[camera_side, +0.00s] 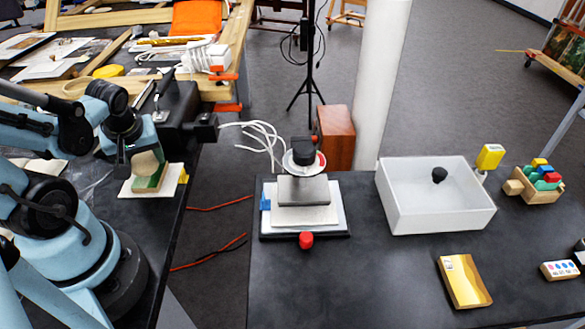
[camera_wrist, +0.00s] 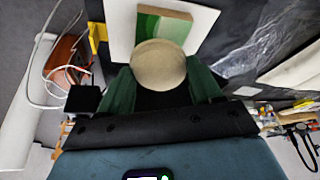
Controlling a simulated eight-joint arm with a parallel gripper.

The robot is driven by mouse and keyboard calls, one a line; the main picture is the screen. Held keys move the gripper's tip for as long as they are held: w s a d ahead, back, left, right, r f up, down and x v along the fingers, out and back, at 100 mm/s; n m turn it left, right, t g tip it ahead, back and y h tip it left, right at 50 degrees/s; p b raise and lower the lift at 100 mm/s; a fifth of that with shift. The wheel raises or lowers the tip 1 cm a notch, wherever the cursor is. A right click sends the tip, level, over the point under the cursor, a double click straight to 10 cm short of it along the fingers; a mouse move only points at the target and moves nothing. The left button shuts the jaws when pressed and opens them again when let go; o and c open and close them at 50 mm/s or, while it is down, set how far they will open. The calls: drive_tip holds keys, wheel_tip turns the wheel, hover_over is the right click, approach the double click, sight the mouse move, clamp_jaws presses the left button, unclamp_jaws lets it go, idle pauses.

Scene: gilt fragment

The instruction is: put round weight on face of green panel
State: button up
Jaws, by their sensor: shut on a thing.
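The round weight (camera_wrist: 158,66) is a beige disc held between the two green fingers of my gripper (camera_wrist: 161,88). In the side view the weight (camera_side: 146,162) shows low at the left, under my wrist. The green panel (camera_wrist: 162,24), a block with a green face and a pale wooden edge, lies on a white sheet (camera_wrist: 120,22). The weight overlaps the near part of the panel in the wrist view and hides some of it. The panel (camera_side: 152,183) also shows just below the weight in the side view. I cannot tell whether they touch.
A yellow clip (camera_side: 183,176) stands at the sheet's edge. A dark box (camera_side: 178,108) lies behind my gripper. A gap with red cables separates this bench from the right table (camera_side: 350,280), which bears a scale (camera_side: 303,190), a white tub (camera_side: 435,207) and a yellow box (camera_side: 464,282).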

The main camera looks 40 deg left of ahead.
sight(145, 171)
drive_tip(key=shift+f, duration=0.9)
drive_tip(key=shift+f, duration=0.1)
drive_tip(key=o, duration=1.3)
drive_tip(key=shift+v, duration=3.8)
drive_tip(key=w+d+r+m+t+h, duration=0.4)
drive_tip(key=w+d+m+t, duration=0.1)
drive_tip(key=w+d+m, duration=0.6)
drive_tip(key=d+m, duration=0.2)
drive_tip(key=shift+w+r+m+t, duration=0.15)
drive_tip(key=shift+w+m+t, duration=0.15)
drive_tip(key=shift+w, duration=0.1)
